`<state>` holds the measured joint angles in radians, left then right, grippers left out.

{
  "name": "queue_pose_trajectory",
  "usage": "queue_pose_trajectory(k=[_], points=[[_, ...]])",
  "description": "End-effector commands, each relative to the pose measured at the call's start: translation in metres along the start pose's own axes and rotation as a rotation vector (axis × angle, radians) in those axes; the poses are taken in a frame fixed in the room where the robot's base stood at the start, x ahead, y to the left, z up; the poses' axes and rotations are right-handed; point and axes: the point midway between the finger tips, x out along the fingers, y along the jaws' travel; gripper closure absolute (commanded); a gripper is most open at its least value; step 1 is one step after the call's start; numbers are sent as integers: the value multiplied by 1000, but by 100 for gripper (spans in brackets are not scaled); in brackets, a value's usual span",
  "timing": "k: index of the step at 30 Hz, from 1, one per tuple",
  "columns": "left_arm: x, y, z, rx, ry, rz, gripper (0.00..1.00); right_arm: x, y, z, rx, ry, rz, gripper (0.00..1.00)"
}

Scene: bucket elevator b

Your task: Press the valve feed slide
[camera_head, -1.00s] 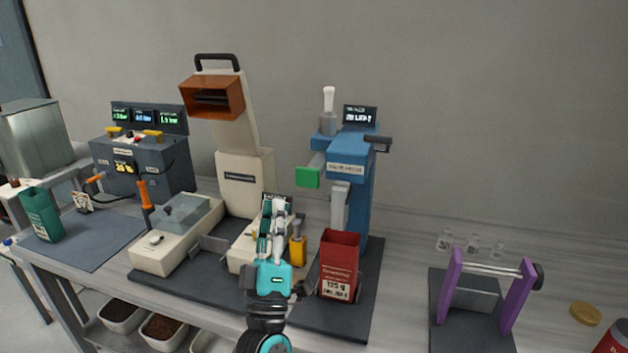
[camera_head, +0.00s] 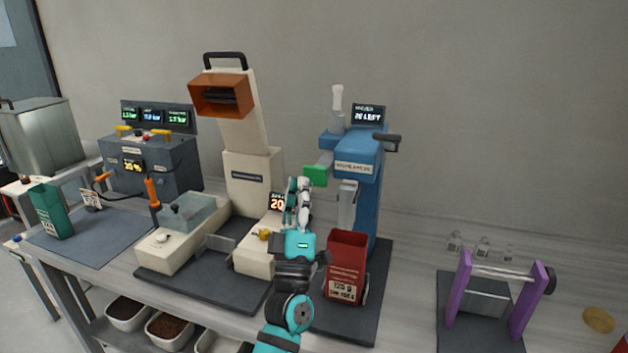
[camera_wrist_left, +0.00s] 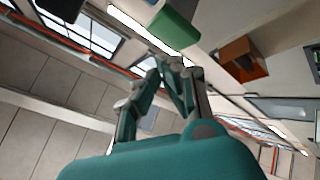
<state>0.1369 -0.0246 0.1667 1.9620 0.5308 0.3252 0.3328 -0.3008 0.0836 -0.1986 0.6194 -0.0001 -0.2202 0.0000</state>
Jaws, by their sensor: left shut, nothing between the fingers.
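The blue valve press (camera_head: 355,165) stands right of centre. Its green feed slide block (camera_head: 316,175) sticks out on its left side; it also shows in the left wrist view (camera_wrist_left: 175,32). My left gripper (camera_head: 298,184) is shut and empty, pointing up just left of and slightly below the green block. In the left wrist view my fingertips (camera_wrist_left: 172,62) are together, and a gap shows between them and the block. I cannot tell the exact distance in depth. A red bag (camera_head: 346,262) stands open at the foot of the press. My right gripper is not in view.
The cream bucket elevator (camera_head: 250,185) with its orange spout (camera_head: 221,95) stands left of my gripper. A dark lever (camera_head: 386,137) projects right from the press. A purple-sided stand (camera_head: 458,288) is at the right. Bare table shows between the press and that stand.

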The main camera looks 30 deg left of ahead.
Motion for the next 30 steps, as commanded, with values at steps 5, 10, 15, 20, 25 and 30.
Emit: queue_pose_trajectory(k=[5, 10, 15, 20, 25, 30], points=[[6, -4, 4, 0, 1, 0, 100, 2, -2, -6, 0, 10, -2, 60], [7, -5, 5, 0, 0, -1, 100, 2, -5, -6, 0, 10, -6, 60], [7, -5, 5, 0, 0, -1, 100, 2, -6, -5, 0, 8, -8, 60], [7, -5, 5, 0, 0, 0, 100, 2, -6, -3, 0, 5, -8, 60], [7, -5, 5, 0, 0, -1, 100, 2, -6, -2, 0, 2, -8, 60], [7, -5, 5, 0, 0, -1, 100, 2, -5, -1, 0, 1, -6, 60]])
